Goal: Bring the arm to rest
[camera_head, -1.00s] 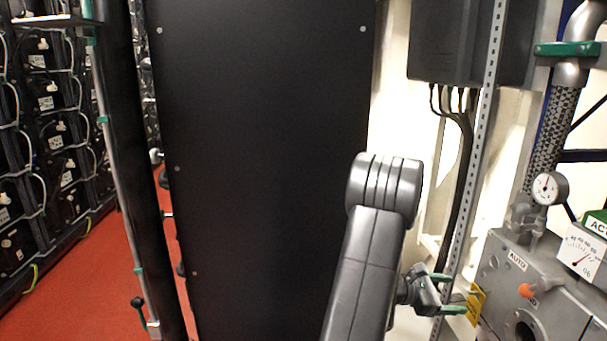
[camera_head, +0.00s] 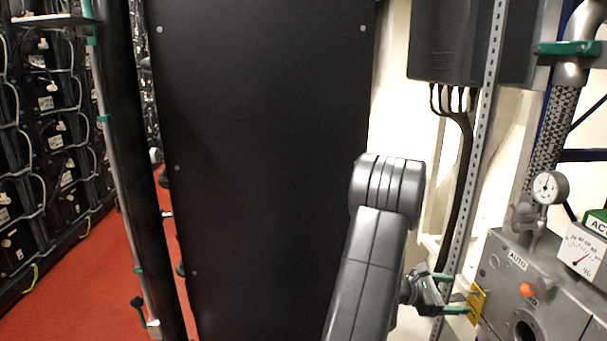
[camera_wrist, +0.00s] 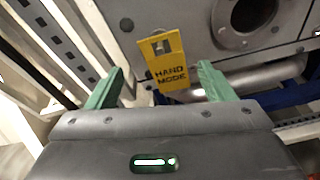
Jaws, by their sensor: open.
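My gripper (camera_head: 457,293) is at the lower right of the head view, at the end of my bent arm. Its two green fingers are apart. In the wrist view my gripper (camera_wrist: 161,70) is open, with nothing held between its fingers. A yellow tag reading HAND MODE (camera_wrist: 167,67) hangs at the grey machine beyond the fingertips, between them in the picture. The tag also shows in the head view (camera_head: 477,304), just right of the fingertips. I cannot tell how small the gap to it is.
The grey machine (camera_head: 507,290) with an AUTO label, orange knob and gauges stands at the right. A slotted metal upright (camera_head: 486,110) runs behind my gripper. A large black panel (camera_head: 265,150) fills the middle. Battery racks (camera_head: 50,130) and red floor (camera_head: 100,285) lie at the left.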

